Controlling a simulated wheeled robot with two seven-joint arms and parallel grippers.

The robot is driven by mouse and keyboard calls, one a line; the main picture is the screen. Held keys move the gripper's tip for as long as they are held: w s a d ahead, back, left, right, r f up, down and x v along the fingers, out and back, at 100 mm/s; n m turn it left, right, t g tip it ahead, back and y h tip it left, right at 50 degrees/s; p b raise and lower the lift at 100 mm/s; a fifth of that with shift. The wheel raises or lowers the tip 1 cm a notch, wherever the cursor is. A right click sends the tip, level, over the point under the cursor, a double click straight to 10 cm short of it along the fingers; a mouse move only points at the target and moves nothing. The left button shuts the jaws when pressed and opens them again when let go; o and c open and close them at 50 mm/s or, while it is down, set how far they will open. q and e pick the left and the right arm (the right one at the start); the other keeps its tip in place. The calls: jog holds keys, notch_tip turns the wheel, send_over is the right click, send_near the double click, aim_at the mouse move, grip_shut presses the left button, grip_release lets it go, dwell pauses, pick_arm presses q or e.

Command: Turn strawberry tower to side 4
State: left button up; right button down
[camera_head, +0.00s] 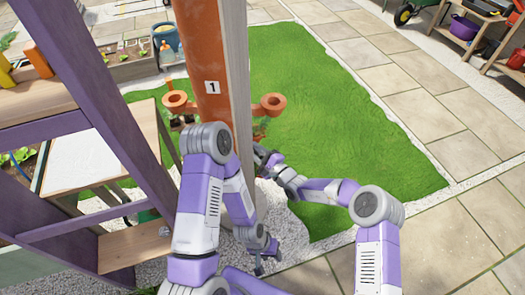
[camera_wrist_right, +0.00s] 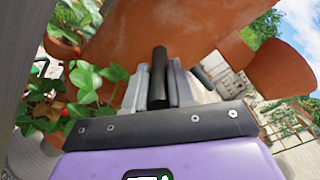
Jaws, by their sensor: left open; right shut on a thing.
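The strawberry tower (camera_head: 205,60) is a tall terracotta column with cup-shaped side pockets and a white label (camera_head: 212,87) reading 1. A pocket juts out on the left (camera_head: 177,101) and another on the right (camera_head: 271,104). A pale wooden post hides part of the column. My right gripper (camera_head: 262,156) is at the tower's lower right; in the right wrist view it is shut on a dark upright handle (camera_wrist_right: 159,70) close against the terracotta. Leafy plants (camera_wrist_right: 88,82) show beside it. My left gripper (camera_head: 266,262) is open and low, near the post's foot, apart from the tower.
The wooden post (camera_head: 236,70) stands right in front of the tower. A purple-framed shelf (camera_head: 85,80) blocks the left side. A lawn (camera_head: 340,120) and stone paving (camera_head: 440,90) lie open to the right. A blue bucket (camera_head: 167,40) stands behind left.

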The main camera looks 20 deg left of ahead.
jog(key=shift+r, duration=0.1)
jog(key=c, duration=1)
grip_release()
jog(key=shift+o, duration=0.2)
jog(key=shift+d, duration=0.1)
jog(key=p+v, duration=0.2)
jog(key=v, duration=0.5)
jog(key=shift+d, duration=0.15)
